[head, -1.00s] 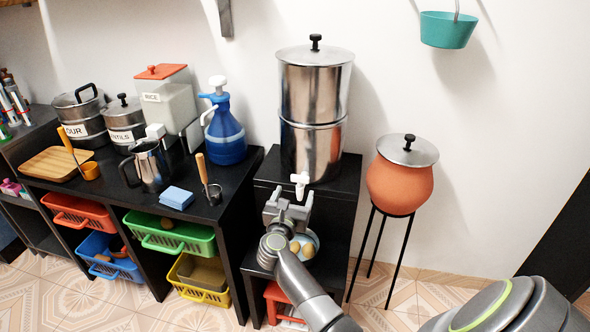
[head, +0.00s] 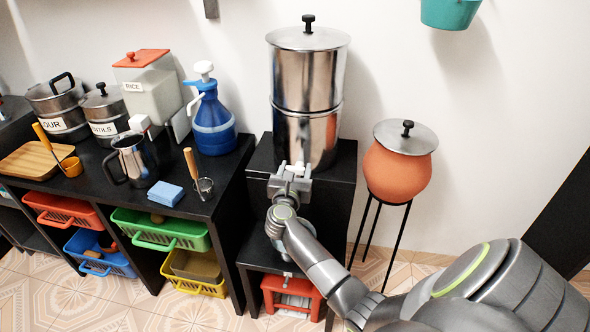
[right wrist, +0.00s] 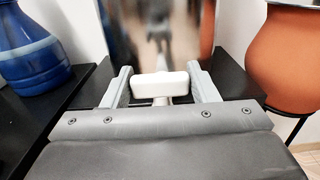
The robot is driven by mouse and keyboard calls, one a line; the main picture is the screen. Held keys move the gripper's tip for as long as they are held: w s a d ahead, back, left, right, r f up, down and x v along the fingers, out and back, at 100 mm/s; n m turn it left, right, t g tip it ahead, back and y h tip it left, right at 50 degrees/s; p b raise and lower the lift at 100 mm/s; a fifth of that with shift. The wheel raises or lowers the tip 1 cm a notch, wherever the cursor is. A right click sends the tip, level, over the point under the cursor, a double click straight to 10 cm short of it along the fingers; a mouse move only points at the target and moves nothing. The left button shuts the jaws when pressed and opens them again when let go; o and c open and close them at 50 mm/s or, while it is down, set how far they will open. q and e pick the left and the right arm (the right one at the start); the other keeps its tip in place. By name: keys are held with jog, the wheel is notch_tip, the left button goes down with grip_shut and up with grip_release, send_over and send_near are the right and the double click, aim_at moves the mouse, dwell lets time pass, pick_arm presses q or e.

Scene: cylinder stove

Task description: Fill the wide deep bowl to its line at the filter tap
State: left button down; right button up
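The filter is a tall steel cylinder (head: 307,95) with a lid, on a black stand. Its white tap (head: 296,167) is at the front near the bottom. My right gripper (head: 290,180) is at the tap. In the right wrist view its two fingers (right wrist: 162,86) stand open on either side of the white tap lever (right wrist: 160,84); I cannot tell whether they touch it. My left gripper is out of view.
A clay pot (head: 396,172) stands on thin legs to the right. A red stool (head: 291,296) sits below. My arm hides part of the stand's lower shelf.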

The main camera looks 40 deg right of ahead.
jog(key=c, duration=0.5)
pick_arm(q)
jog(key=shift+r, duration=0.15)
pick_arm(e)
jog(key=shift+t, duration=0.3)
jog(key=shift+n+y, duration=0.3)
jog(key=shift+r+n+t+y+p, duration=0.15)
jog(key=shift+n+t+y+p, duration=0.35)
jog(key=shift+t+y+p, duration=0.15)
jog(key=shift+d+n+t+y+p, duration=0.1)
jog(key=shift+n+t+y+p, duration=0.5)
jog(key=shift+n+y, duration=0.3)
jog(key=n+t+y, duration=0.2)
jog(key=y, duration=0.2)
jog(key=shift+n, duration=0.3)
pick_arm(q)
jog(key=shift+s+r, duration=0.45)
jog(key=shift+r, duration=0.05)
pick_arm(e)
jog(key=shift+n+t+y, duration=0.45)
jog(key=shift+n+y, duration=0.75)
jog(key=shift+y, duration=0.75)
pick_arm(q)
jog(key=shift+b, duration=0.3)
pick_arm(e)
jog(key=shift+n+y, duration=0.3)
jog(key=shift+y, duration=0.1)
